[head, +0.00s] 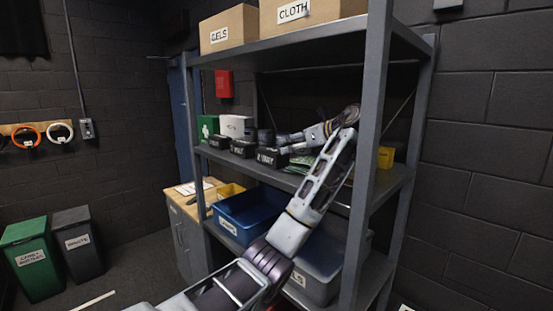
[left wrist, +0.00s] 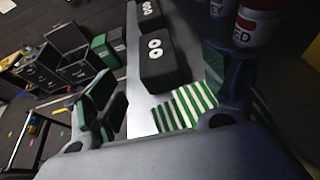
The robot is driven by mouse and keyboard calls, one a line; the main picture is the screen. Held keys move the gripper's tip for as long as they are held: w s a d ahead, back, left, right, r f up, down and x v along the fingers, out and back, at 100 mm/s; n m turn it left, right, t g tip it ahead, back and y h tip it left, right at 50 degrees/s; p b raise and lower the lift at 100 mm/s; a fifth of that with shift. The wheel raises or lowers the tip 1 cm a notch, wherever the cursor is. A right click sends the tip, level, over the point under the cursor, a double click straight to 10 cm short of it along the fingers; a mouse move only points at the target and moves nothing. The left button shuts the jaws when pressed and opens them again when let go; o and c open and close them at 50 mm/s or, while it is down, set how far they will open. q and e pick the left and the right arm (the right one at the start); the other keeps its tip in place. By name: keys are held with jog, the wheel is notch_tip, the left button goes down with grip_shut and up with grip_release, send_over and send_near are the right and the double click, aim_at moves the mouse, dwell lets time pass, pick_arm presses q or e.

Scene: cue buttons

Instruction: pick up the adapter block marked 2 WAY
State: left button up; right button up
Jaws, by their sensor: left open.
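Three black adapter blocks stand in a row on the middle shelf: a left one (head: 219,141), a middle one (head: 243,148) and a right one (head: 271,157). The white labels on the middle and right ones end in WAY; their first characters are too small to read surely. In the left wrist view a near black block (left wrist: 166,62) and a farther one (left wrist: 150,16) each show two white rings; their labels are hidden. My left gripper (head: 284,140) is open and empty over the shelf, close to the right block. Its fingers (left wrist: 165,90) spread in front of the near block.
A green-and-white striped item (left wrist: 185,106) lies beside the near block. A grey upright post (head: 371,130) stands beside my arm. A blue bin (head: 240,215) is below; boxes (head: 228,30) sit above.

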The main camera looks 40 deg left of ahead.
aim_at(275, 151)
pick_arm(q)
jog(key=shift+s+a, duration=0.1)
jog(key=shift+s, duration=0.05)
jog(key=shift+a, duration=0.1)
jog(key=shift+x, duration=3.3)
jog(key=shift+a+f, duration=0.1)
jog(key=shift+x, duration=1.3)
jog(key=shift+a, duration=0.1)
jog(key=shift+a, duration=0.15)
